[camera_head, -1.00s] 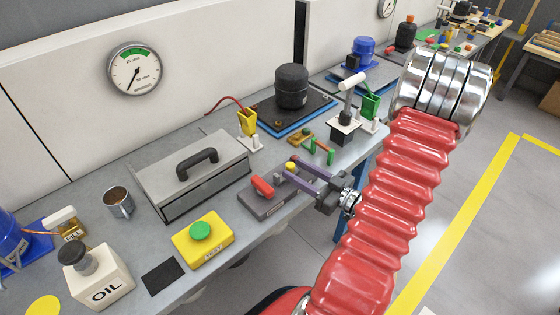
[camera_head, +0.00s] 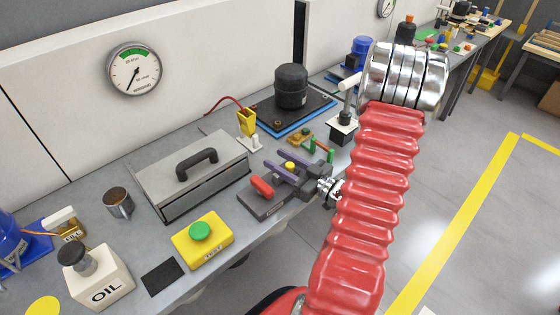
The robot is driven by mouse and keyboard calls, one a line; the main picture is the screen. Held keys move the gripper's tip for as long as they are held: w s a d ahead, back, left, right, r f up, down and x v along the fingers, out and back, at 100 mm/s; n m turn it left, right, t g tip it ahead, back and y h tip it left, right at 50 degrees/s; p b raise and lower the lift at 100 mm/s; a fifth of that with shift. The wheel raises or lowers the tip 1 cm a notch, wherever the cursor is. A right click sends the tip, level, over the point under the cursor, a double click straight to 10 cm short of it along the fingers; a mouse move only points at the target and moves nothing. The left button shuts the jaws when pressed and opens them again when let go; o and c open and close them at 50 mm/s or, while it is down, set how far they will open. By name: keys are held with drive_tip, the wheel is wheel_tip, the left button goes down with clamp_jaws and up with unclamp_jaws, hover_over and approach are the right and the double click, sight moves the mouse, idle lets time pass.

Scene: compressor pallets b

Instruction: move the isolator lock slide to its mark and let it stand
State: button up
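What looks like the isolator lock slide is a red grip (camera_head: 262,187) on a dark grey base (camera_head: 259,207) near the bench's front edge. A yellow knob (camera_head: 290,166) shows just behind and right of it. The red grip is outside the fingers, nearer the front. The gripper body hides the base's right end. I cannot make out the slide's mark.
A grey toolbox (camera_head: 190,172) stands left of the base, and a yellow box with a green button (camera_head: 202,241) stands in front-left. A black compressor (camera_head: 291,86) is farther back.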

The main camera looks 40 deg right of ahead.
drive_tip(key=shift+c, duration=0.5)
clamp_jaws()
